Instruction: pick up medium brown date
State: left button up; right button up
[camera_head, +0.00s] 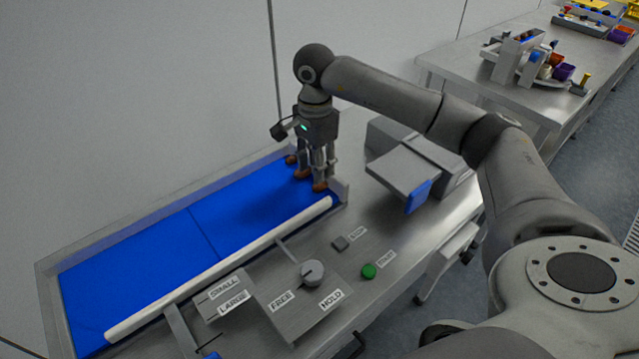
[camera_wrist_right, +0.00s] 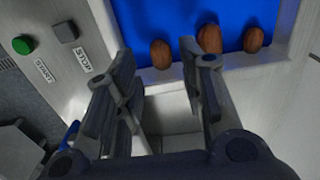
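Three brown dates lie at the right end of the blue belt (camera_head: 150,240). In the head view one date (camera_head: 320,187) is nearest the front rail, one (camera_head: 302,173) is in the middle and one (camera_head: 291,159) is nearest the wall. In the right wrist view they form a row: a left date (camera_wrist_right: 161,54), a larger middle date (camera_wrist_right: 209,36) and a right date (camera_wrist_right: 254,40). Their shades are close; I cannot tell which is the medium brown one. My right gripper (camera_head: 317,178) points down over them, open and empty. In the wrist view the left date shows between its fingertips. My left gripper is not in view.
A white rail (camera_head: 220,268) borders the belt's front. A knob (camera_head: 312,273), a green START button (camera_head: 369,271) and a dark STOP button (camera_head: 341,243) are in front. A grey device (camera_head: 405,170) stands right of the belt. A wall runs close behind.

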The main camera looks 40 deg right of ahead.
aim_at(320, 187)
jog(key=f, duration=0.1)
jog(key=f+p, duration=0.1)
jog(key=f, duration=0.1)
jog(key=f+p, duration=0.1)
jog(key=f, duration=0.1)
jog(key=shift+d+f, duration=0.25)
jog(key=shift+d, duration=0.05)
jog(key=shift+f, duration=0.35)
jog(key=c, duration=0.5)
